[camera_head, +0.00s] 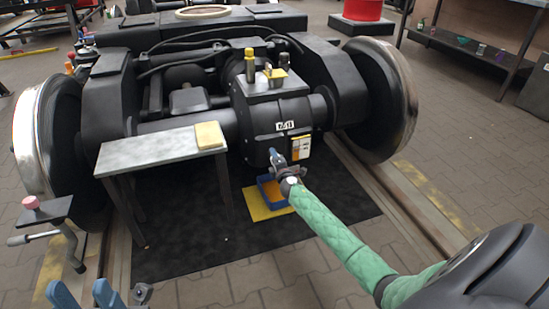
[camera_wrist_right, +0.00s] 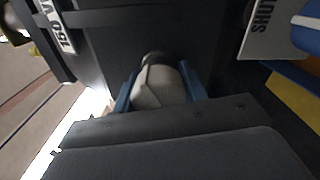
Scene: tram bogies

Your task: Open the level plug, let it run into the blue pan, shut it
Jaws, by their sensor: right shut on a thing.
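In the right wrist view, the level plug (camera_wrist_right: 158,88) is a pale grey, rounded piece on the dark gearbox housing. The blue fingers of my right gripper (camera_wrist_right: 160,92) close on it from both sides. In the head view, my right gripper (camera_head: 281,164) is at the lower front of the black gearbox (camera_head: 268,128) and hides most of the plug. The blue pan (camera_head: 265,187) stands below on a yellow mat, partly hidden by my right wrist. No running liquid shows. My left gripper (camera_head: 84,293) is open and empty at the bottom left.
A grey bench (camera_head: 150,151) with a yellow cloth (camera_head: 209,135) stands left of the gearbox. A small stand with a pink-topped item (camera_head: 31,202) is further left. Large wheels (camera_head: 382,100) flank the bogie. The black floor mat (camera_head: 190,252) is clear in front.

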